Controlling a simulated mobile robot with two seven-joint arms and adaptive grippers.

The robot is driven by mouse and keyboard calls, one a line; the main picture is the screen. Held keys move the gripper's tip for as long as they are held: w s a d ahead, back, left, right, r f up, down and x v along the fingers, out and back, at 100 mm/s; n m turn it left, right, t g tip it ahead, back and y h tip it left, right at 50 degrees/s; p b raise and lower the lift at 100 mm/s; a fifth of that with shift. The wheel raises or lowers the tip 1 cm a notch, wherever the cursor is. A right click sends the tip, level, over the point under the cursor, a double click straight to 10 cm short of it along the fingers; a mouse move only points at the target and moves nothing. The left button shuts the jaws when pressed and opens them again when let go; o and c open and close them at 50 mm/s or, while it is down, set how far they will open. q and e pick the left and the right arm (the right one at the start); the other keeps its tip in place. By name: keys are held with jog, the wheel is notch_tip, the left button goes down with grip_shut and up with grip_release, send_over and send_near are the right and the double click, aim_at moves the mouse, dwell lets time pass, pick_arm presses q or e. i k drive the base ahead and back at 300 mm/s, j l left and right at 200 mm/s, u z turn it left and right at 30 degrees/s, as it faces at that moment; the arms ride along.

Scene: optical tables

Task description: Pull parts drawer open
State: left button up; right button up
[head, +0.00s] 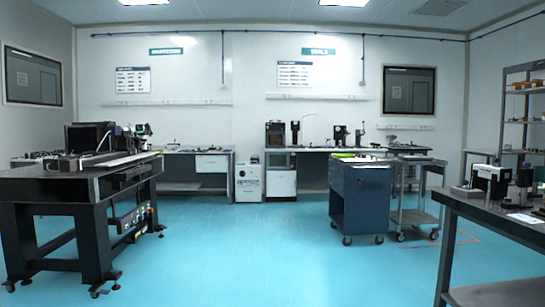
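I cannot tell for certain which drawer is the parts drawer. A dark blue wheeled cabinet (359,200) stands on the floor right of centre, with a green item on its top. No drawer on it can be seen standing out. A white drawer unit (212,163) hangs under the back left bench and looks closed. A white floor cabinet (249,183) stands near the middle of the back wall. Neither of my grippers is in view.
A black optical table (40,187) with instruments stands at left. A dark bench (490,212) stands at near right. A grey cart (412,217) is beside the blue cabinet, and a shelf rack (505,110) is behind. The turquoise floor (240,255) in the middle is clear.

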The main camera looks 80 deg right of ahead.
aim_at(378, 153)
jog(key=z, duration=3.3)
jog(key=i+j+u, duration=0.35)
jog(key=i, duration=0.6)
jog(key=i+u, duration=0.4)
jog(key=i, duration=2.35)
jog(key=i+z, duration=0.2)
jog(key=i, duration=0.65)
jog(key=i+j+z, duration=0.15)
jog(key=i, duration=1.6)
jog(key=i+l+u, duration=0.1)
jog(key=i, duration=0.75)
jog(key=i+u, duration=0.2)
jog(key=i, duration=1.55)
